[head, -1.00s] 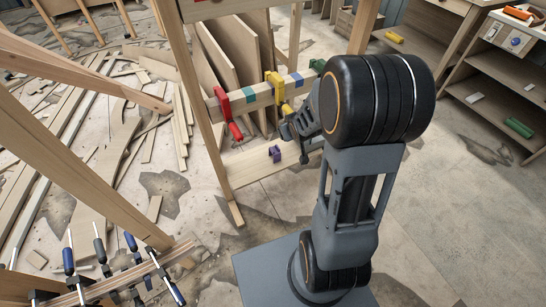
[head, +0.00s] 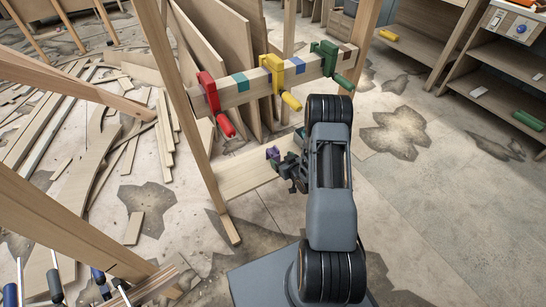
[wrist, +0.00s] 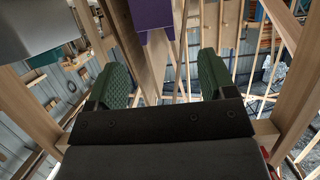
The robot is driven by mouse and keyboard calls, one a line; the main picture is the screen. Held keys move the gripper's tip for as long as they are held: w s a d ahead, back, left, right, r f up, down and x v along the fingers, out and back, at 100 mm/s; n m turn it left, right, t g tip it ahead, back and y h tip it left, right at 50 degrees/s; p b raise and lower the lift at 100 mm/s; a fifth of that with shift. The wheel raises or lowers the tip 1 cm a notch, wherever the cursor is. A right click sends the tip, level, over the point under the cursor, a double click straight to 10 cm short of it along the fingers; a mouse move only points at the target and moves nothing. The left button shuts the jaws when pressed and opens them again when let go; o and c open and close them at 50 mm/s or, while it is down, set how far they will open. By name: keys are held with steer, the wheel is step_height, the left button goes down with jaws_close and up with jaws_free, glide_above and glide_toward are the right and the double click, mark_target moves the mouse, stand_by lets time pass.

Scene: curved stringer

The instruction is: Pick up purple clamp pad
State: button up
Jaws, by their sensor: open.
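The purple clamp pad (head: 272,154) is small and sits at the low plank (head: 240,175) under the clamp rail in the head view. My gripper (head: 284,166) is just below and to the right of the pad, very close to it; I cannot tell if they touch. In the wrist view my gripper (wrist: 162,72) shows two green finger pads spread wide with nothing between them. A purple piece (wrist: 152,12), likely the clamp pad, shows at the top edge, beyond the fingertips and partly cut off.
Above the plank a wooden rail carries a red clamp (head: 210,95), a yellow clamp (head: 274,72) and a green clamp (head: 327,58). Wooden posts stand beside it. Blue-handled clamps (head: 100,280) are at the lower left.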

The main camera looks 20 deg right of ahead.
mark_target(271, 149)
steer(key=shift+b+x, duration=1.5)
steer(key=shift+x, duration=2.95)
steer(key=shift+d+r, duration=0.1)
steer(key=shift+d, duration=0.1)
steer(key=shift+c, duration=0.3)
steer(key=c, duration=0.9)
